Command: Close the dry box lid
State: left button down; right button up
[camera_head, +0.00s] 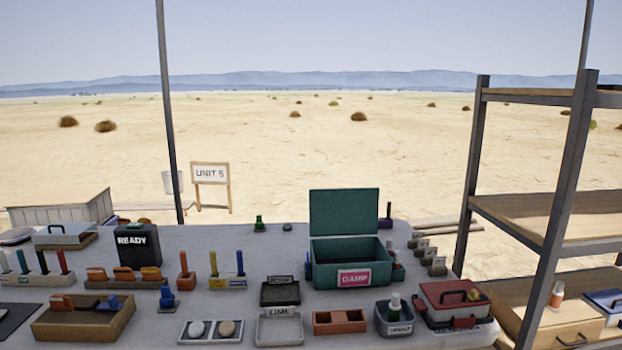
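A teal box (321,251) with its lid (344,211) standing open and upright at the back is on the table, right of centre. A pink label (354,278) on its front reads "DAMP". No label reading "dry" can be made out; this is the only large box with a plainly raised lid, so I take it as the dry box. Its inside looks dark and its contents cannot be made out. Neither of my grippers is in view.
A red case (452,301) is at right, a black "READY" box (137,246) at left. A shelf rack (560,185) stands right.

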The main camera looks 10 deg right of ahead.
aim_at(354, 211)
jog(key=z, duration=0.5)
jog(key=i, duration=0.9)
jog(key=z, duration=0.7)
